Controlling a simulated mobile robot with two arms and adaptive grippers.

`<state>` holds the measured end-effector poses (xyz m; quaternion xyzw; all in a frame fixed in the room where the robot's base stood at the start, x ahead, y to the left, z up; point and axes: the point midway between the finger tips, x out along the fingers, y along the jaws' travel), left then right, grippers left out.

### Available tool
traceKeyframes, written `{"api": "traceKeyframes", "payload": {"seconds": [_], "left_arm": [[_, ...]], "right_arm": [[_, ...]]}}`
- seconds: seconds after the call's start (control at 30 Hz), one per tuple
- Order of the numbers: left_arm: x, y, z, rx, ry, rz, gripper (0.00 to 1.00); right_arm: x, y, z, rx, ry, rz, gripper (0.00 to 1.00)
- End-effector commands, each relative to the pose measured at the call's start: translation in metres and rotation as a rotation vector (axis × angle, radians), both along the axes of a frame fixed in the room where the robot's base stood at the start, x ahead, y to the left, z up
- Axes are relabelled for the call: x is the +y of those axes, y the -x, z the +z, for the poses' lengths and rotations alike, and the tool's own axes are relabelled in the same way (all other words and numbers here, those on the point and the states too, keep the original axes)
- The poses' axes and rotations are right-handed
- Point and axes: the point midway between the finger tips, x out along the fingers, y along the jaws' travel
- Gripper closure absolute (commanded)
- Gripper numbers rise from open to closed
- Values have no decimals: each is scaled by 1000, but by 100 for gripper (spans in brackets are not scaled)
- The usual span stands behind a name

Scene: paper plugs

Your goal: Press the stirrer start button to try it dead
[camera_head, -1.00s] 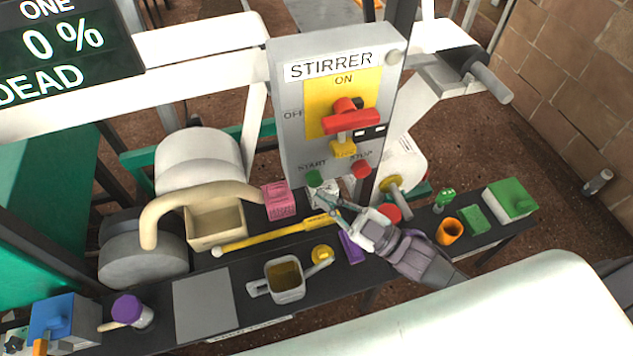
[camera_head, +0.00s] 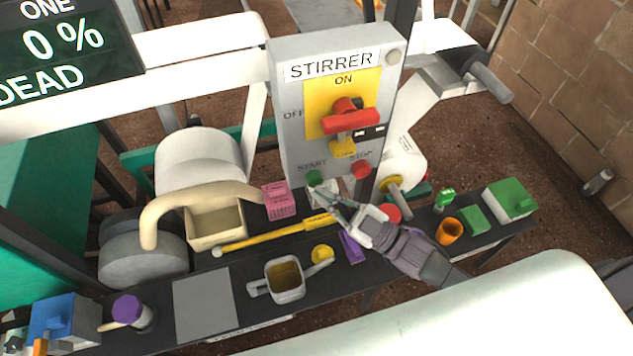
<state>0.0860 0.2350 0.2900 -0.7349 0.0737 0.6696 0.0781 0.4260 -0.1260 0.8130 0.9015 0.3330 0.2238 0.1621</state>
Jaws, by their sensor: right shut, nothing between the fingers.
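The grey STIRRER box (camera_head: 290,105) stands upright behind the bench. The green start button (camera_head: 314,177) is at its lower left, under the word START. The red stop button (camera_head: 361,169) is at its lower right. A red switch handle (camera_head: 350,121) sits on the yellow ON panel. My right gripper (camera_head: 316,191) is shut and empty, its tips just below the green button; I cannot tell whether they touch it. My left gripper is not in view. A dark display (camera_head: 65,45) at the upper left reads ONE, 0 %, DEAD.
An orange cup (camera_head: 449,231) and green blocks (camera_head: 510,200) stand at the right. A pale surface fills the lower right.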

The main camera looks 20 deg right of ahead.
Motion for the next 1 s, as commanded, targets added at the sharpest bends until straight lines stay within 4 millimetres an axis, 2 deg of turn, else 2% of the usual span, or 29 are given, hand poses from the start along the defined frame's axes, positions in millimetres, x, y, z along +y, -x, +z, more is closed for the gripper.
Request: {"api": "traceKeyframes", "payload": {"seconds": [1.0], "left_arm": [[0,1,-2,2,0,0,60]], "right_arm": [[0,-11,0,1,1,0,100]]}}
